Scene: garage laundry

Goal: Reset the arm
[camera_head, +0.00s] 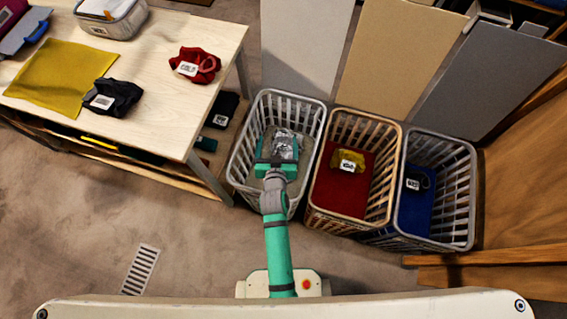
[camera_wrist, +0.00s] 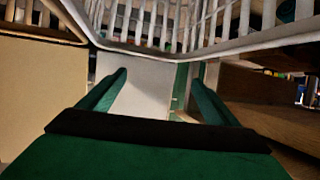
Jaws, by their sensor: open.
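My gripper (camera_head: 277,160) is at the end of my green arm, which reaches forward over the left, white basket (camera_head: 240,125). A crumpled silver-grey item (camera_head: 284,143) with a label shows in that basket, just beyond my gripper. Whether the two touch is unclear. In the wrist view my two green fingers (camera_wrist: 160,82) are spread apart, with a pale flat surface between them and nothing held. White basket slats (camera_wrist: 140,25) and a rim cross the top of that view.
A tan basket (camera_head: 397,160) holds a yellow item (camera_head: 348,158); a grey basket (camera_head: 460,160) holds a dark item (camera_head: 417,181). Panels stand behind. The table (camera_head: 155,55) at left bears red (camera_head: 195,65), black (camera_head: 112,97) and yellow (camera_head: 62,75) cloths. Floor at lower left is open.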

